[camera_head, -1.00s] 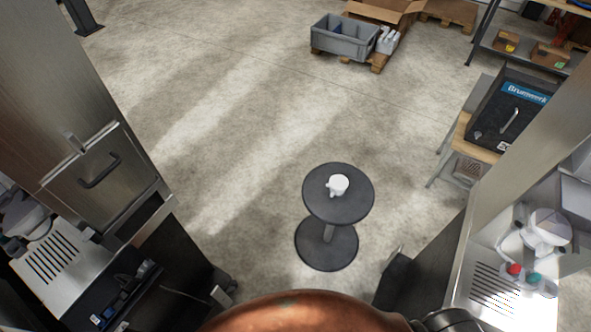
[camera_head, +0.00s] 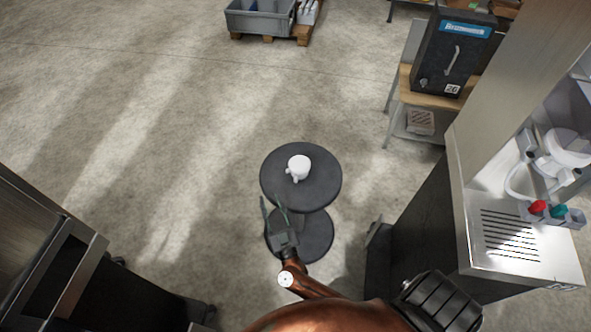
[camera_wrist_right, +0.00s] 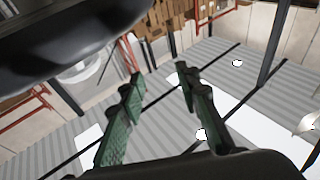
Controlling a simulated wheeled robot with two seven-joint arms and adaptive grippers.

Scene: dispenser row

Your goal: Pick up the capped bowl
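A small white bowl (camera_head: 299,167) with a side handle sits on top of a dark round pedestal table (camera_head: 325,192) in the head view. Its top looks closed, but it is too small to tell the cap apart clearly. My right gripper (camera_head: 273,203) is in front of the table, its green fingers spread and empty, apart from the bowl. In the right wrist view the gripper (camera_wrist_right: 158,77) shows open with nothing between the fingers, and the bowl is out of that view. My left gripper is not in view.
A steel counter with a dispenser (camera_head: 512,235) stands close on the right. A metal cabinet (camera_head: 45,270) is at lower left. A black machine (camera_head: 455,55) stands on a wooden bench behind right. A grey crate (camera_head: 260,20) is far back. The floor left of the table is clear.

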